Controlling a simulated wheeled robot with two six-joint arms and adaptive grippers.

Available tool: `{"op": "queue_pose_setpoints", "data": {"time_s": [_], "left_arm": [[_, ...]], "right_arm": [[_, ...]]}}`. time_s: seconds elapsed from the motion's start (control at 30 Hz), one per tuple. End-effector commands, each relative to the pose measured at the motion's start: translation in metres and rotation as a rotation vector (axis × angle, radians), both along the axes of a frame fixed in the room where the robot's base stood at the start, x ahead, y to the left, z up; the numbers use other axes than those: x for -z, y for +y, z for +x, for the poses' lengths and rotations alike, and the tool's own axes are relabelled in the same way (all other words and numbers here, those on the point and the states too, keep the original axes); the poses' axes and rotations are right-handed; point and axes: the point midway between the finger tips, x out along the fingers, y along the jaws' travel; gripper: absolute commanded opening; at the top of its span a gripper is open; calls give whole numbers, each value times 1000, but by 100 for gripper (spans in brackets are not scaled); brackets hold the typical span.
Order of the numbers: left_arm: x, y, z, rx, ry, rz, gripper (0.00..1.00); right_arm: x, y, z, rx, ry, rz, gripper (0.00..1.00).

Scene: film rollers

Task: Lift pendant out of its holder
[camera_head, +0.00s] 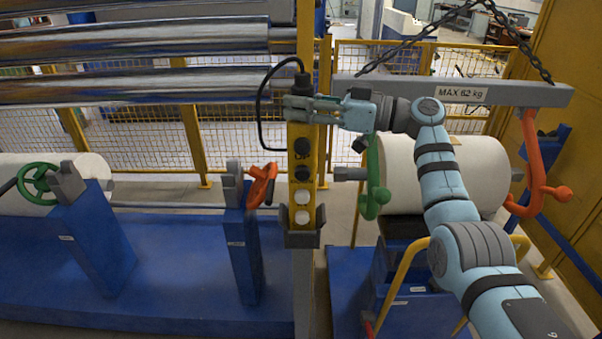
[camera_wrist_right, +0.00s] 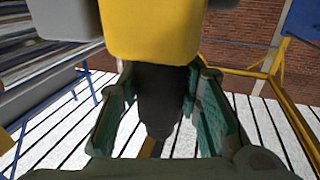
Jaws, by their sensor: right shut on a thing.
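The pendant (camera_head: 303,185) is a tall yellow box with a column of black and white buttons. It stands upright with its lower end in the grey holder (camera_head: 302,239) on a post. A black cable loops from its top. My right gripper (camera_head: 301,109) is shut across the pendant's upper end, just below the cable entry. In the right wrist view the yellow pendant body (camera_wrist_right: 150,35) fills the top middle, with a dark part below it between the green-padded fingers (camera_wrist_right: 160,95). The exact finger contact is hard to see. My left gripper is out of view.
A grey lifting beam (camera_head: 400,88) on chains, with a green hook (camera_head: 375,180) and an orange hook (camera_head: 533,165), hangs to the right by a white roll (camera_head: 420,160). Blue stands (camera_head: 243,255) and steel rollers (camera_head: 150,48) are on the left. Yellow fencing is behind.

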Motion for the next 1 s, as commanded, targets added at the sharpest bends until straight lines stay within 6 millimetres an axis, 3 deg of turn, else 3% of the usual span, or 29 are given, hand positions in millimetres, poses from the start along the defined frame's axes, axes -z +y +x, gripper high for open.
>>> {"op": "queue_pose_setpoints", "data": {"time_s": [0.8,1.0], "left_arm": [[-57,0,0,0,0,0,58],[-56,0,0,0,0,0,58]], "right_arm": [[-88,1,0,1,-3,1,0],[-106,1,0,1,-3,1,0]]}}
